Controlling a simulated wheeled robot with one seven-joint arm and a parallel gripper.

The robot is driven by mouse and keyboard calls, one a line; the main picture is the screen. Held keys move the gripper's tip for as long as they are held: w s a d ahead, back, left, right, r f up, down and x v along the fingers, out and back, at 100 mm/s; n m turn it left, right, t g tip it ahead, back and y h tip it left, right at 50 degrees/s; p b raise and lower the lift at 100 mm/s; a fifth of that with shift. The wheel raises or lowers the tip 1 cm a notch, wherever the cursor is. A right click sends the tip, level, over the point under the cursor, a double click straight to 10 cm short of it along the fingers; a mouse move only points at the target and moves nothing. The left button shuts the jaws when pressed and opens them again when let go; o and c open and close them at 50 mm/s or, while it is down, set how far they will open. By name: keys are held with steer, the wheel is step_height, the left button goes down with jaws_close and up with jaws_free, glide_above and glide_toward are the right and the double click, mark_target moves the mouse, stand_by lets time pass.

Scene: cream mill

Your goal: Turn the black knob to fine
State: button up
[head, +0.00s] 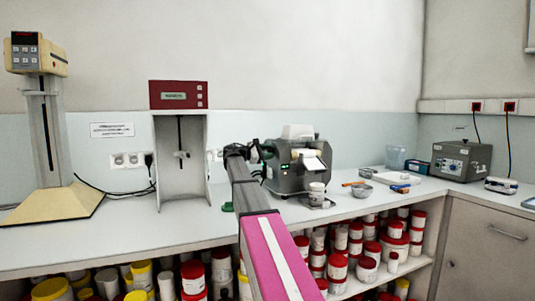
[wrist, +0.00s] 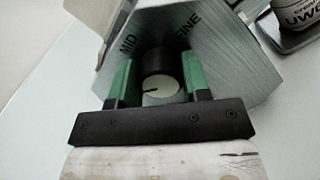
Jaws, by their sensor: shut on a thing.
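The cream mill (head: 288,178) is a grey machine on the counter with a small green display. Its black knob (wrist: 158,60) sticks out of a brushed metal panel (wrist: 225,62) in the wrist view. The knob has a pale end face with a short dark line towards its left side. The panel reads MID at the knob's upper left and FINE at its upper right. My gripper (wrist: 157,69) has a green finger on each side of the knob and is shut on it. In the head view my arm hides the knob.
A white jar (head: 317,190) stands on a small plate in front of the mill, close to its right side. A red-topped stand (head: 179,95) is left of my arm. Bowls and tools lie further right. The counter's front edge runs below my arm.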

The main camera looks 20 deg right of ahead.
steer(key=m, duration=0.5)
steer(key=shift+f+m, duration=0.1)
steer(key=shift+m, duration=0.2)
steer(key=m, duration=0.6)
steer(key=shift+s+f+m, duration=0.1)
steer(key=shift+m, duration=0.2)
steer(key=m, duration=0.5)
steer(key=shift+f, duration=0.1)
steer(key=m, duration=0.6)
steer(key=shift+f, duration=0.1)
steer(key=o, duration=0.9)
